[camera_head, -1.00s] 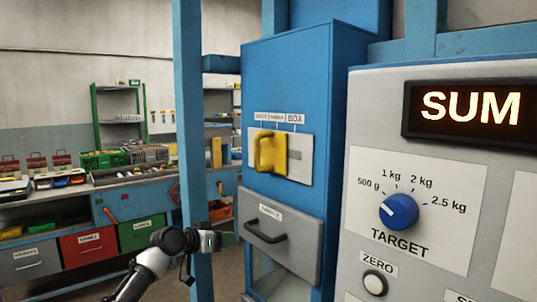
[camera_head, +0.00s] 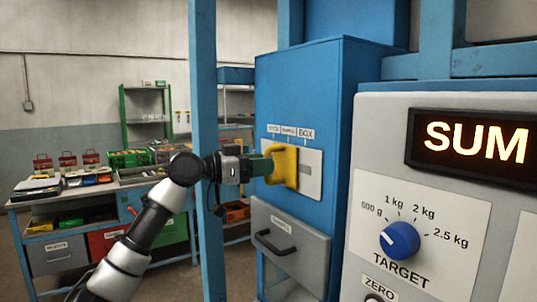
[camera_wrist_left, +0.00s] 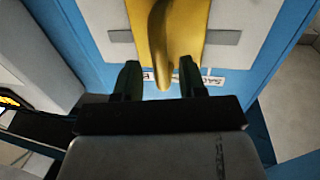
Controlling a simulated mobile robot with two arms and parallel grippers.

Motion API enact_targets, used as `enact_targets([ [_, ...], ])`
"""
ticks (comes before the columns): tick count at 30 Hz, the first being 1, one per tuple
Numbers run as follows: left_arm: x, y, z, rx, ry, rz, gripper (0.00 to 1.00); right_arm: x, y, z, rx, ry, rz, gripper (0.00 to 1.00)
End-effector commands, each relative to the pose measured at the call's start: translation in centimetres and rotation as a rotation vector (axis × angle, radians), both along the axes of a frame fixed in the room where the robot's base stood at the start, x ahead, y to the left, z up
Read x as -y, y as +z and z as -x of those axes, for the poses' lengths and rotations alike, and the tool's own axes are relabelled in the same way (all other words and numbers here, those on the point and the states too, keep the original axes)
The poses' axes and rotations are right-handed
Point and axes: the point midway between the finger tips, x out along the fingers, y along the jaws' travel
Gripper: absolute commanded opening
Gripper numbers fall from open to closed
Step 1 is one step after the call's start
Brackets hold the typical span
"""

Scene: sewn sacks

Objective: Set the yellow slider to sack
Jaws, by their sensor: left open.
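The yellow slider (camera_head: 290,167) with its D-shaped handle sits on a pale plate (camera_head: 311,175) on the front of the blue cabinet. My left gripper (camera_head: 266,166) is at the handle. In the left wrist view its open fingers (camera_wrist_left: 161,80) stand on either side of the yellow handle bar (camera_wrist_left: 160,45), with gaps showing. The handle's far side is partly hidden in the head view. My right gripper is not in view.
A blue post (camera_head: 203,100) stands close beside my left forearm. A grey drawer (camera_head: 288,240) with a dark handle is below the slider. The grey panel (camera_head: 450,115) with a SUM display and blue TARGET knob (camera_head: 400,239) is at right.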

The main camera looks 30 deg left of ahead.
Motion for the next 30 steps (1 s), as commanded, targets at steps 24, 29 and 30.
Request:
enact_targets([
  [24,1.1,-0.1,-1.8,-0.001,0.002,0.001,0.00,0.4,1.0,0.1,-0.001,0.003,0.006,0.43],
  [29,1.1,-0.1,-1.8,-0.001,0.002,0.001,0.00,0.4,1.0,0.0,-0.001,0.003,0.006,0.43],
  [30,1.0,-0.1,-1.8,-0.001,0.003,0.002,0.00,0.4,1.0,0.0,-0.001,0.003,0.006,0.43],
])
